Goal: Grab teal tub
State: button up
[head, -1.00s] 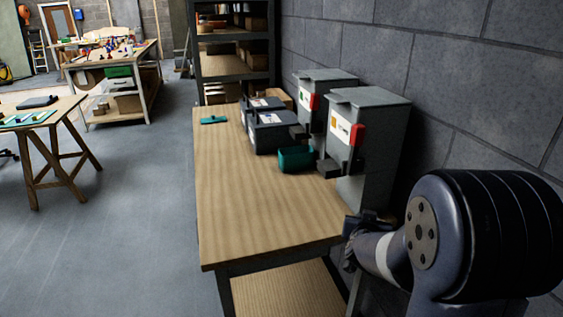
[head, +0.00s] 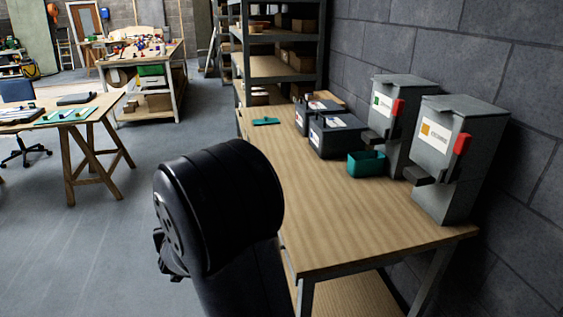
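The teal tub (head: 366,163) is a small open box standing on the wooden workbench (head: 350,215). It sits by the spout of the farther grey dispenser (head: 397,125), to the left of the nearer dispenser. My arm stands in the foreground, left of and nearer than the bench's front end. My gripper (head: 168,258) shows only as a dark bit behind the arm's left side, well apart from the tub. Its fingers are mostly hidden, so its opening cannot be read.
The nearer grey dispenser (head: 459,150) has a red handle. Dark bins (head: 337,136) and a flat teal piece (head: 266,121) lie farther along the bench. A shelf rack (head: 268,67) stands behind. The floor (head: 90,240) on the left is open, with a trestle table (head: 72,118) beyond.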

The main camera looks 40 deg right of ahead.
aim_at(369, 163)
jog(key=i+j+u, duration=0.15)
jog(key=i, duration=0.35)
jog(key=i+j+u, duration=0.15)
jog(key=i, duration=0.4)
jog(key=i+z, duration=0.25)
jog(key=z, duration=0.15)
jog(key=i+z, duration=0.55)
jog(key=z, duration=0.25)
jog(key=i+j+z, duration=0.2)
jog(key=z, duration=0.15)
jog(key=i+l+z, duration=0.1)
jog(key=z, duration=0.35)
jog(key=i+z, duration=0.2)
jog(key=z, duration=0.25)
jog(key=i+z, duration=0.2)
jog(key=z, duration=0.25)
jog(key=i+z, duration=0.2)
jog(key=z, duration=0.25)
jog(key=i+z, duration=0.25)
jog(key=k, duration=0.05)
